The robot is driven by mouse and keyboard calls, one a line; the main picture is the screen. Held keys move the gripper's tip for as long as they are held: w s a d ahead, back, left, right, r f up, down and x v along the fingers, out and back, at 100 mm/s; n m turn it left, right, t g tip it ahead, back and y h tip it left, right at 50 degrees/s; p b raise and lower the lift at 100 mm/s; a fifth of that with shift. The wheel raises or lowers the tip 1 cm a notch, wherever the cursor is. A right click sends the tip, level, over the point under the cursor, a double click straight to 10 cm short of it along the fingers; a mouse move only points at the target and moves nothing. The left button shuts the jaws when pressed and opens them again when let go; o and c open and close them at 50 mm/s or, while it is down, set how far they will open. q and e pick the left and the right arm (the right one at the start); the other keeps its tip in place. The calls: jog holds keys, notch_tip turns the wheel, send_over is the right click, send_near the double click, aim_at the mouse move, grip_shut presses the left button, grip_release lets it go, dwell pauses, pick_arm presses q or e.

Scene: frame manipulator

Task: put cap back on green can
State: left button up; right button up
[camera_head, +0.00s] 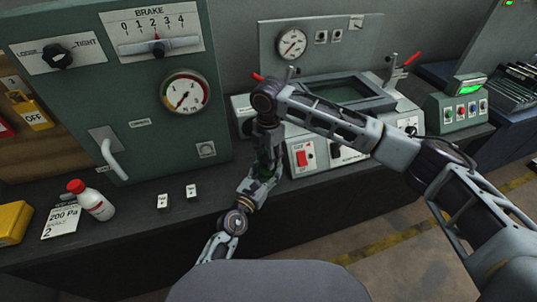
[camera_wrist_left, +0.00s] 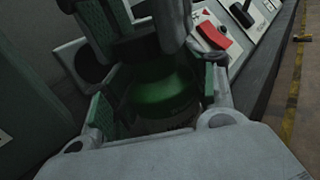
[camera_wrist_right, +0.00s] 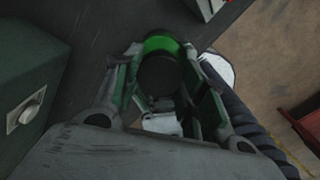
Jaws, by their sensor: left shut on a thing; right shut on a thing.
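The green can (camera_wrist_left: 165,85) is between the fingers of my left gripper (camera_head: 257,186), which is shut on it. In the head view the can is mostly hidden by the grippers. My right gripper (camera_head: 268,152) is directly above the left one and is shut on a dark round cap (camera_wrist_right: 158,76). In the right wrist view a green rim of the can (camera_wrist_right: 160,43) shows just behind the cap. Whether the cap touches the can or sits straight on it, I cannot tell.
A red-and-white bottle (camera_head: 95,202), a yellow box (camera_head: 13,222) and two small dark blocks (camera_head: 177,196) are on the left counter. A console (camera_head: 345,98) stands close behind the grippers. A green cabinet (camera_head: 85,110) with a gauge and handle is at left.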

jog(key=shift+o, duration=0.2)
jog(key=shift+s+d+f, duration=0.1)
jog(key=shift+f, duration=0.95)
dwell(1.1)
jog(key=shift+o, duration=0.4)
jog(key=shift+r, duration=0.4)
jog(key=shift+c, duration=1.3)
jog(key=shift+r, duration=0.1)
jog(key=shift+r, duration=0.4)
jog(key=shift+f, duration=1.05)
dwell(0.9)
jog(key=shift+r, duration=0.45)
jog(key=shift+r, duration=0.2)
dwell(0.4)
